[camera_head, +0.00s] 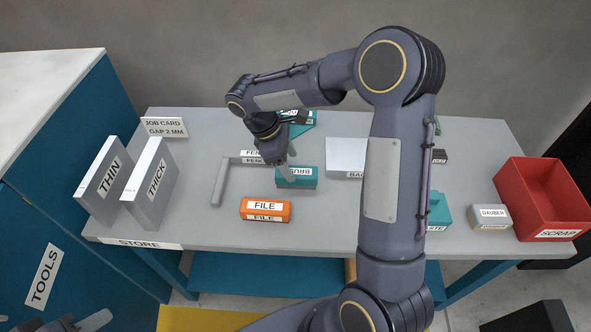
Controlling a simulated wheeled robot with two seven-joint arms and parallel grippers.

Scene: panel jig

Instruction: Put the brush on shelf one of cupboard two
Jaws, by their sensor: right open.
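The brush is a teal block (310,178) whose label reads upside down, lying on the grey table behind the orange file. My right gripper (283,168) points down at the brush's upper left part and covers some of it. Its jaws are open, and I cannot tell whether a finger touches the brush. Part of my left gripper (72,323) shows at the bottom left edge, mostly cut off. A blue cupboard (85,215) labelled TOOLS stands at the left. No cupboard numbered two and no shelf inside one can be made out.
The orange file block (265,208) lies just in front of the brush. Thin (103,183) and thick (152,185) grey panels stand at the left. A grey fence (220,180) lies between. The red scrap bin (540,200) and dauber (490,217) are at the right. My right arm hides the table's middle right.

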